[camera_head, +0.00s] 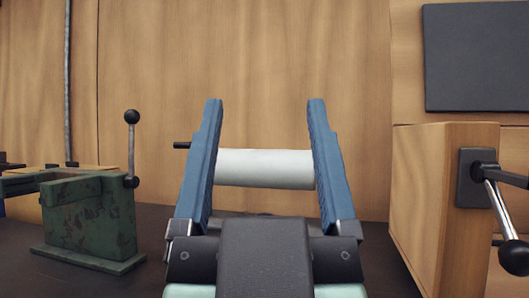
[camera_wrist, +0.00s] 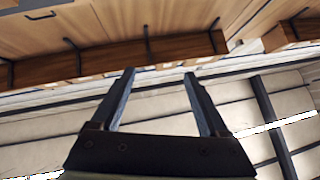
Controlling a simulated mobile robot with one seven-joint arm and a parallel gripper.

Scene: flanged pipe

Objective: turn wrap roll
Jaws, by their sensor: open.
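A white wrap roll (camera_head: 265,169) lies horizontally in the head view, in front of the wooden back wall. A short black peg or handle (camera_head: 182,145) sticks out to the left, beyond my left finger. My gripper (camera_head: 261,101) is open, its two blue fingers pointing up and apart. The roll shows in the gap between the fingers, which hide both its ends. I cannot tell whether the fingers touch the roll or only stand in front of it. In the wrist view my gripper (camera_wrist: 158,72) shows open with nothing between its fingertips; the roll is not seen there.
A worn green machine (camera_head: 90,222) with a black-knobbed lever (camera_head: 132,117) stands at left. At right a wooden box (camera_head: 445,200) carries a crank handle (camera_head: 500,200). A dark panel (camera_head: 475,57) hangs at upper right. The wrist view shows a wooden rack (camera_wrist: 150,50) with dark hooks.

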